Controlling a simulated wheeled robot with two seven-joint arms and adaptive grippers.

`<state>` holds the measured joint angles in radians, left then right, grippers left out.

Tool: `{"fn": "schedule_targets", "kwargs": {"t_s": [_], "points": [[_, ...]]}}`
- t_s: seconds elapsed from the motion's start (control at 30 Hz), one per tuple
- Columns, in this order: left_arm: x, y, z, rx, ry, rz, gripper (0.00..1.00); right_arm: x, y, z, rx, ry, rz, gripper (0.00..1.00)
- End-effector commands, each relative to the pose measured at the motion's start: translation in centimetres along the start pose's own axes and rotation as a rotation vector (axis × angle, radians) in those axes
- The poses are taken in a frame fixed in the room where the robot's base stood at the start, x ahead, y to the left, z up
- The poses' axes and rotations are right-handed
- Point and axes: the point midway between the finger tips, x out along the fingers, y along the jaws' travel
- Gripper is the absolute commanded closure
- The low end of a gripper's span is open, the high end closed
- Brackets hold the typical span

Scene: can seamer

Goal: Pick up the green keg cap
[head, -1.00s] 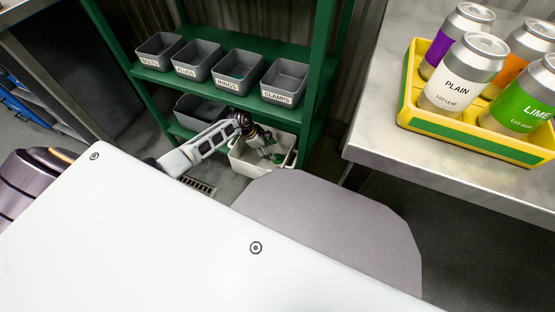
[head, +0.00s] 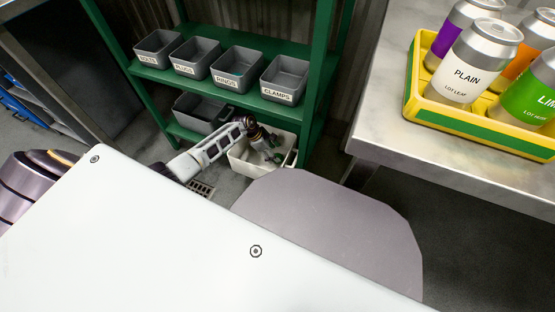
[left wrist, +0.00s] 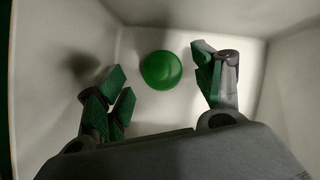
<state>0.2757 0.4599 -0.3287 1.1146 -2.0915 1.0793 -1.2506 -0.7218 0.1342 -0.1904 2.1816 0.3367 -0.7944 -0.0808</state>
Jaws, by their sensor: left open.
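The green keg cap (left wrist: 160,70) is a round green disc lying on the floor of a white bin (left wrist: 140,165). In the left wrist view it sits between and a little beyond the fingertips of my left gripper (left wrist: 160,85), which is open and apart from the cap. In the head view my left gripper (head: 272,155) reaches down into the white bin (head: 282,138) on the low part of the green shelf. The cap cannot be made out in the head view. My right gripper is not seen.
The green shelf (head: 318,75) holds grey bins above, one labelled CLAMPS (head: 284,78) and one RINGS (head: 237,68). A darker bin (head: 195,113) stands left of the white one. A metal table (head: 400,140) at right bears a yellow-green tray of cans (head: 470,118). The bin walls surround my gripper closely.

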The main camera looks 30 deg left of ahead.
Motion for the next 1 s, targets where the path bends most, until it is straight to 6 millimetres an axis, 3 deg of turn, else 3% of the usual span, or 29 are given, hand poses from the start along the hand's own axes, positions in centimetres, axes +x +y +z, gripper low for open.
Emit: {"fn": "schedule_targets", "kwargs": {"t_s": [0.3,0.83,1.0], "points": [[2.0,0.0,0.0,0.0,0.0,0.001,0.32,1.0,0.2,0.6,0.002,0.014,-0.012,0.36],[2.1,0.0,0.0,0.0,0.0,0.001,0.32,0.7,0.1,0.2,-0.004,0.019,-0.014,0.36],[2.1,0.0,0.0,0.0,0.0,0.001,0.54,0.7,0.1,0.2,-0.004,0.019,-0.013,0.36]]}}
